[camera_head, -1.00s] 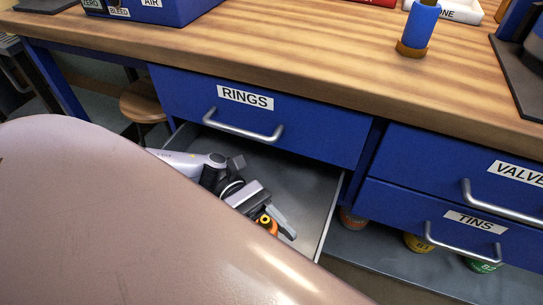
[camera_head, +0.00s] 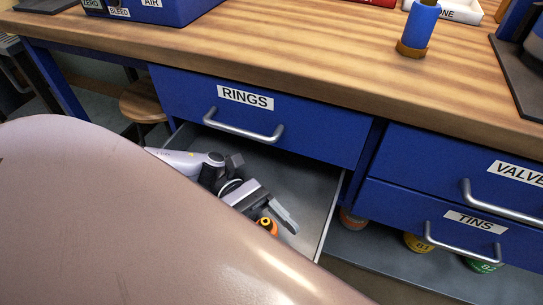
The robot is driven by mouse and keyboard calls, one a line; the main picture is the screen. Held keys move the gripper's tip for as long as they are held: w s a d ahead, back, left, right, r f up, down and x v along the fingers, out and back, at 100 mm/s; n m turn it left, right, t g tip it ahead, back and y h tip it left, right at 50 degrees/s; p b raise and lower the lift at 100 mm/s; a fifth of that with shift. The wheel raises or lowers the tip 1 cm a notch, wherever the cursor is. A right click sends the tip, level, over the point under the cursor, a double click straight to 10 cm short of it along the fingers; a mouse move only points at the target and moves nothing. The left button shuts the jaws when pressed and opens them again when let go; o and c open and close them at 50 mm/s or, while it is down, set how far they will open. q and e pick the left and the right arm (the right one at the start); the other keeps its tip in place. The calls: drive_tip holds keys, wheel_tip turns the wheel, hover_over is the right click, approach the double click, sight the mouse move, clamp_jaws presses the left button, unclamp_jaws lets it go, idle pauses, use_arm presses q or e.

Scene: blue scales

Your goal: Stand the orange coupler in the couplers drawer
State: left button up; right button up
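An open grey drawer (camera_head: 313,190) is pulled out below the closed drawer labelled RINGS; its front and any label are hidden. The orange coupler (camera_head: 268,227), with a dark hole in its top, is inside it, partly cut off by a large pinkish-brown surface in front. My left gripper (camera_head: 284,222) reaches into the drawer from the left, its visible finger just beside and above the coupler. Whether the fingers touch it, or how far apart they are, I cannot tell. The coupler's base is hidden. My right gripper is not in view.
The RINGS drawer (camera_head: 310,128) hangs over the open drawer. Closed drawers labelled VALVE (camera_head: 440,165) and TINS (camera_head: 390,205) are at right. Several tins stand on a low shelf. A blue cylinder (camera_head: 420,25) stands on the wooden worktop (camera_head: 300,45). The open drawer's right part looks empty.

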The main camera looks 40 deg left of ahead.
use_arm(q)
drive_tip(key=v, duration=0.7)
drive_tip(key=shift+f+b, duration=0.1)
drive_tip(key=shift+b, duration=0.2)
drive_tip(key=shift+d, duration=0.1)
